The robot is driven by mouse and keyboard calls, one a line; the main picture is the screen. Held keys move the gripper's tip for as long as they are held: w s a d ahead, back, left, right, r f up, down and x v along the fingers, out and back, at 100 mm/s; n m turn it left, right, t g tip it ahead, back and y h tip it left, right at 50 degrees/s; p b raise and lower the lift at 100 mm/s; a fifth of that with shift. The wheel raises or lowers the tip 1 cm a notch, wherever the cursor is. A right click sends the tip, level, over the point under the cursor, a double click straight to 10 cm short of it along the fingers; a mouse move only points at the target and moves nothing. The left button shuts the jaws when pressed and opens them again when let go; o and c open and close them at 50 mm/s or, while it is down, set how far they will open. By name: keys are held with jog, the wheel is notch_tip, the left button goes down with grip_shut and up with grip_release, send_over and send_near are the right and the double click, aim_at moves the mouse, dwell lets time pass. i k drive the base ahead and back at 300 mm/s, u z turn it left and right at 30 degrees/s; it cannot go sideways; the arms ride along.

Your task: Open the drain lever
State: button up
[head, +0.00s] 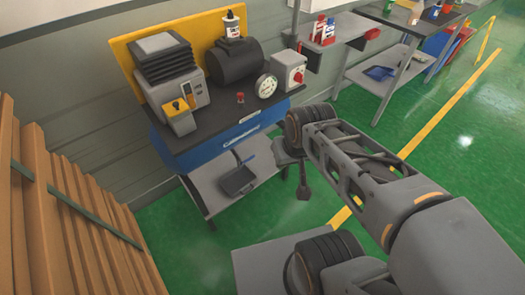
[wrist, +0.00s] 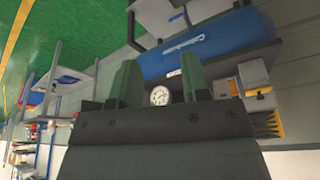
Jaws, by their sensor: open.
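A small red-topped fitting (head: 240,97) stands on the dark bench top in front of the black tank (head: 236,62). It may be the drain lever, but it is too small to tell. A round white gauge (head: 266,86) stands to its right. My gripper (head: 302,190) hangs right of and below the bench front, apart from all of these. In the wrist view my gripper (wrist: 161,75) is open, with two green fingers and nothing held. The gauge (wrist: 160,96) shows between the fingers; I cannot make out the red fitting there.
A grey box with a red switch (head: 290,72) is at the bench's right end. A grey machine with a yellow-topped unit (head: 178,107) is at its left. A dustpan (head: 238,178) lies on the lower shelf. Wooden planks (head: 60,220) stand at left. Green floor is clear at right.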

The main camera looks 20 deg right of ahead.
aim_at(242, 163)
jog(key=z, duration=0.05)
jog(key=i, duration=0.9)
jog(key=u, duration=0.35)
jog(key=k, duration=1.3)
jog(key=i, duration=0.85)
jog(key=u, duration=0.75)
